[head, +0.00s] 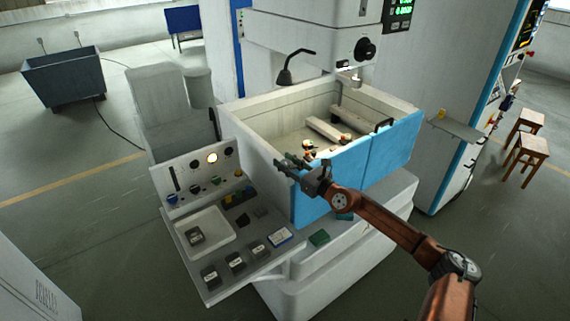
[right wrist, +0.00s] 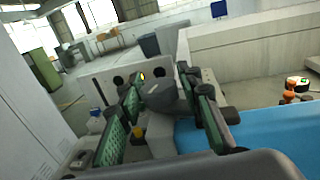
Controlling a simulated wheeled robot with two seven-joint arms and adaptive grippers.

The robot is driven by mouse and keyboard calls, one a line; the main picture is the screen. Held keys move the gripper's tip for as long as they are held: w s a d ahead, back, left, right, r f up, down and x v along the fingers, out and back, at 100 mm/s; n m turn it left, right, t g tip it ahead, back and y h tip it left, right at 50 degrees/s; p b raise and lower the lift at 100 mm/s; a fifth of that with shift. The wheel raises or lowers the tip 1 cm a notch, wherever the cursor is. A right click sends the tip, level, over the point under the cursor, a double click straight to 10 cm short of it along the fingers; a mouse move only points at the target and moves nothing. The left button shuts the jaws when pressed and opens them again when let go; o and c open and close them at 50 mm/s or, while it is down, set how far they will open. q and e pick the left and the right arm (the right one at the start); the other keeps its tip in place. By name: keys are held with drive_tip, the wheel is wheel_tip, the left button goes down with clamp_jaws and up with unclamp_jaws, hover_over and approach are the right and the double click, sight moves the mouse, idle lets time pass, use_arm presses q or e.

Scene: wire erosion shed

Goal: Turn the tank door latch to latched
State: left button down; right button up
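The tank door (head: 342,177) is a blue panel along the front of the pale tank (head: 262,155). It also shows in the right wrist view (right wrist: 255,135). My right gripper (head: 284,163) is at the left end of the door's top edge. In the right wrist view its green-padded fingers (right wrist: 168,108) stand apart. A dark grey rounded part (right wrist: 163,94) shows between or just beyond them; I cannot tell whether it is the latch or whether they touch it. The latch is not clearly seen in the head view. My left gripper is not in view.
A control panel (head: 203,175) and a shelf with a white tray (head: 222,232) lie left of the gripper. Small orange-and-black parts (head: 345,138) sit inside the tank. A lamp (head: 286,76) overhangs it.

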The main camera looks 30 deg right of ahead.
drive_tip(key=o, duration=0.3)
drive_tip(key=shift+s, duration=0.1)
drive_tip(key=shift+o, duration=0.3)
drive_tip(key=shift+a+f, duration=0.1)
drive_tip(key=shift+s+f, duration=0.1)
drive_tip(key=shift+s, duration=0.15)
drive_tip(key=v, duration=1.1)
drive_tip(key=shift+s, duration=0.15)
